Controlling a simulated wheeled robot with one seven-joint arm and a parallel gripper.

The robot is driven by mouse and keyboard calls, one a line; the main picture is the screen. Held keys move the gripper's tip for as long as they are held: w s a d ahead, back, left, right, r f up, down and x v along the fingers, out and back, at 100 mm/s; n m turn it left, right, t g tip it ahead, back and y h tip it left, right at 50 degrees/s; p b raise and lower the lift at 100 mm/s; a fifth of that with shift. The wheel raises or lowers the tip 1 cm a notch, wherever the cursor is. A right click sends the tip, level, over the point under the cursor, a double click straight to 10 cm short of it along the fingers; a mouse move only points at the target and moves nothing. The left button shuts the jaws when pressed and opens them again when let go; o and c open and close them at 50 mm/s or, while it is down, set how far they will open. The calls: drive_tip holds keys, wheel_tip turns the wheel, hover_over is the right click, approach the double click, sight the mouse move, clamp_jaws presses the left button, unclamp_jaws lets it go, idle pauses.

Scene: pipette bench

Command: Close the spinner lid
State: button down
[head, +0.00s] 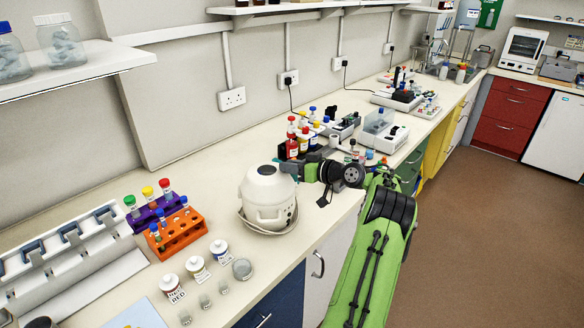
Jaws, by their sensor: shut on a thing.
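The spinner (265,213) is a rounded white device near the front edge of the bench, in the middle of the head view. Its domed white lid (263,180) sits over the body; from this angle I cannot tell whether a small gap remains. My gripper (291,169) reaches in from the right and is shut on the right edge of the lid. The fingertips are small and partly hidden, so the exact grip is unclear.
An orange rack (180,240) and a purple rack (150,215) with tubes stand left of the spinner. Small labelled jars (196,267) stand at the front left. Red-capped bottles (292,143) stand just behind my gripper. The bench left of the spinner is partly clear.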

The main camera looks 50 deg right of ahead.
drive_tip(key=shift+s+f, duration=0.15)
drive_tip(key=shift+f, duration=0.5)
drive_tip(key=c, duration=0.9)
unclamp_jaws()
drive_tip(key=shift+d, duration=0.15)
drive_tip(key=shift+c, duration=0.2)
drive_tip(key=r+v, duration=0.1)
drive_tip(key=v, duration=1.5)
drive_tip(key=shift+w, duration=0.25)
